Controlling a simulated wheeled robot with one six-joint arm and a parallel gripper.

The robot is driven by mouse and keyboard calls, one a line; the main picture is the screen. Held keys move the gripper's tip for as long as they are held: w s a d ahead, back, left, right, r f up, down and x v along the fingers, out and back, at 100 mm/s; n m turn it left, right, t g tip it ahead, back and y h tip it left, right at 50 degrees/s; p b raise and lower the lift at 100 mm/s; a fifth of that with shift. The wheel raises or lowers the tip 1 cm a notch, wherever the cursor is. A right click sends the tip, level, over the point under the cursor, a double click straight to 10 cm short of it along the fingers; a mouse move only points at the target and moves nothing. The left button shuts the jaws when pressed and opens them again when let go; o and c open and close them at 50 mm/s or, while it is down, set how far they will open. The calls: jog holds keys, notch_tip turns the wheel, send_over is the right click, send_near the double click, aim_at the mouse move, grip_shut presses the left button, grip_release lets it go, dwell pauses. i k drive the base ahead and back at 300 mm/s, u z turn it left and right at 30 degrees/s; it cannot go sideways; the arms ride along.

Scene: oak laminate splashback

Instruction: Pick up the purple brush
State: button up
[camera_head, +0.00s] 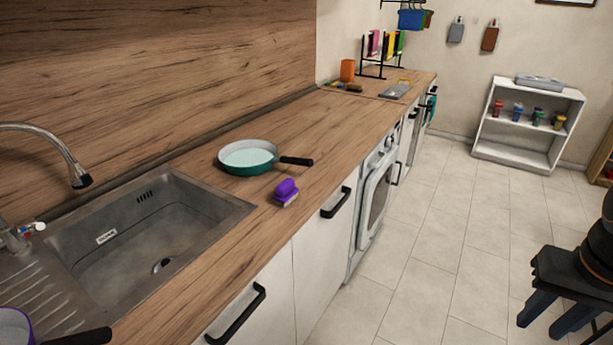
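The purple brush (286,192) lies on the wooden counter near its front edge, to the right of the sink. It has a purple top and a paler underside. The counter around it is clear enough that nothing covers it. My gripper (556,316) is at the lower right, above the tiled floor and well apart from the brush. Its dark fingers point down and left with a gap between them, and nothing shows in the gap. Part of it is cut off by the frame edge.
A green pan (248,166) with a black handle sits just behind the brush. A metal sink (150,240) with a faucet (75,172) is to the left. A purple-rimmed pan (16,326) is at the lower left. Black drawer handles (338,203) stick out below. The floor (430,250) is open.

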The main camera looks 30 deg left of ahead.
aim_at(285, 193)
jog(key=u, duration=0.25)
jog(key=i, duration=0.8)
jog(key=u, duration=1.25)
jog(key=i, duration=0.65)
jog(key=u, duration=0.75)
